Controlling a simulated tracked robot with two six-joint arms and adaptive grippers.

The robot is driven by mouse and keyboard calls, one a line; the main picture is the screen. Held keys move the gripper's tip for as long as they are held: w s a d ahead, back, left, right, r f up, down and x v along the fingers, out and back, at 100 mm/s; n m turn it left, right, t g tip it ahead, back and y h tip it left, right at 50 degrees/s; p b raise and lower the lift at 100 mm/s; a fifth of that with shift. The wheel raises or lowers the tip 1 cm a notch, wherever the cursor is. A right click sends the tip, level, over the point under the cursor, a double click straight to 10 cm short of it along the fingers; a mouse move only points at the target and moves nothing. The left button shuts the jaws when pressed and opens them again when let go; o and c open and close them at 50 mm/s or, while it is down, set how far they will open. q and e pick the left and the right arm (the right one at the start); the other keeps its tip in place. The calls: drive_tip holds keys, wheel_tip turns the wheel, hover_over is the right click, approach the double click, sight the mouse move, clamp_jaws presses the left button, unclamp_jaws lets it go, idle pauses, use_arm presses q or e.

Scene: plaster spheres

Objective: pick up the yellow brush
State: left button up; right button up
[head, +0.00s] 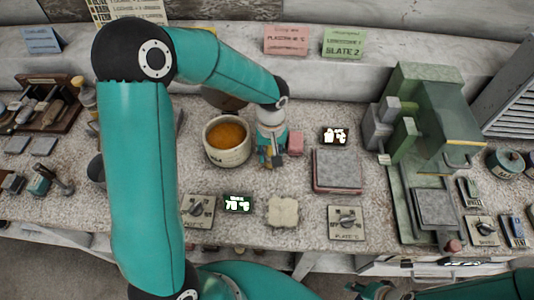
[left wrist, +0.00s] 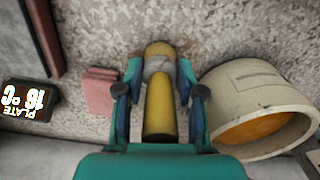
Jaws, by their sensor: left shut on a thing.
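The yellow brush (left wrist: 159,108) shows in the left wrist view as a yellow cylinder with a pale grey band and a rounded yellow far end. It lies between the two fingers of my left gripper (left wrist: 158,76), which is shut on it. Whether the brush touches the counter is unclear. My right gripper (head: 374,290) is at the bottom edge, in front of the counter, partly cut off; its opening is unclear.
The cream tub (head: 228,157) with orange contents stands close beside the left gripper. A pink block (head: 296,143) and a lit display (head: 334,136) are on its other side. A grey plate (head: 338,170) and a green machine (head: 425,125) stand further right.

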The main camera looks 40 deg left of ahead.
use_arm(q)
drive_tip(key=shift+c, duration=0.6)
drive_tip(key=shift+r, duration=0.1)
drive_tip(key=shift+r, duration=0.8)
wheel_tip(320, 180, up, 18)
drive_tip(key=shift+r+b, duration=0.15)
drive_tip(key=shift+b, duration=0.25)
drive_tip(key=shift+w, duration=0.1)
idle(1.1)
